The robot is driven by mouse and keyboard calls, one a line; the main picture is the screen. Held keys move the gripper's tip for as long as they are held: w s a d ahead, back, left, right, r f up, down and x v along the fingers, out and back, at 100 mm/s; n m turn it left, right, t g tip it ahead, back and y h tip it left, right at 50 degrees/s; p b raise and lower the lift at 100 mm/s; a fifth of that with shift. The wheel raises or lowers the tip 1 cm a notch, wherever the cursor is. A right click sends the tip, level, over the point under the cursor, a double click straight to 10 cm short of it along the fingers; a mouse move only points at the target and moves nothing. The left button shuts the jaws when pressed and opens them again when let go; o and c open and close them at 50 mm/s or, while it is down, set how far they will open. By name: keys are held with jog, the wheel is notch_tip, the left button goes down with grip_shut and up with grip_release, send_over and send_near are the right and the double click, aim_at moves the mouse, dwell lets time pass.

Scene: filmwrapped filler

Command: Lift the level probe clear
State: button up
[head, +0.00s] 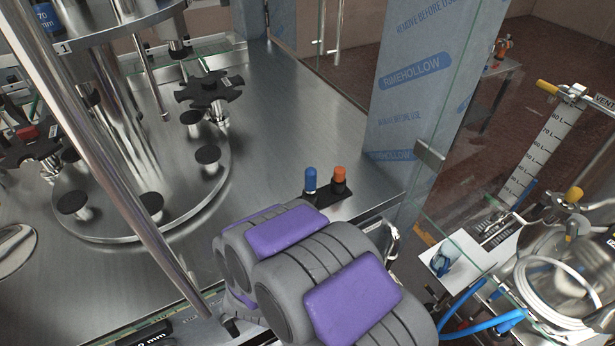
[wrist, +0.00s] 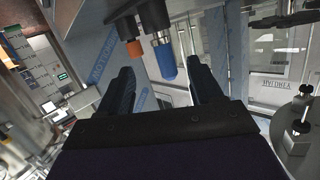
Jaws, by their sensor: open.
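Two capped cylinders stand upright side by side in a small black holder (head: 327,203) on the steel deck. One is blue (head: 310,180), the other orange (head: 339,175); no label shows which is the level probe. In the wrist view the blue one (wrist: 165,60) appears between the fingers of my gripper (wrist: 160,68), and the orange one (wrist: 134,47) lies just left of it, towards the left finger. My gripper is open and empty. I cannot tell how far the caps are from the fingers. My arm hides the fingers in the head view.
A round filler carousel with a black star wheel (head: 209,90) stands left. A slanted metal post (head: 120,190) crosses the near left. A film-wrapped panel (head: 420,80) and glass edge the deck's right. Beyond are a level scale (head: 540,155) and blue hoses (head: 480,325). The deck behind the holder is clear.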

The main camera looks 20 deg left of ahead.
aim_at(311, 181)
jog(key=w, duration=0.3)
jog(key=w+r+t, duration=0.1)
jog(key=w, duration=0.1)
jog(key=w+r+t, duration=0.1)
jog(key=w, duration=0.2)
jog(key=shift+w+a+r+n, duration=0.1)
jog(key=shift+w+a+n, duration=0.15)
jog(key=shift+w+n, duration=0.15)
jog(key=w, duration=0.2)
jog(key=w+a+b, duration=0.1)
jog(key=w, duration=0.2)
jog(key=shift+w+a, duration=0.1)
jog(key=shift+w, duration=0.55)
jog(key=shift+r, duration=0.1)
jog(key=c, duration=1.1)
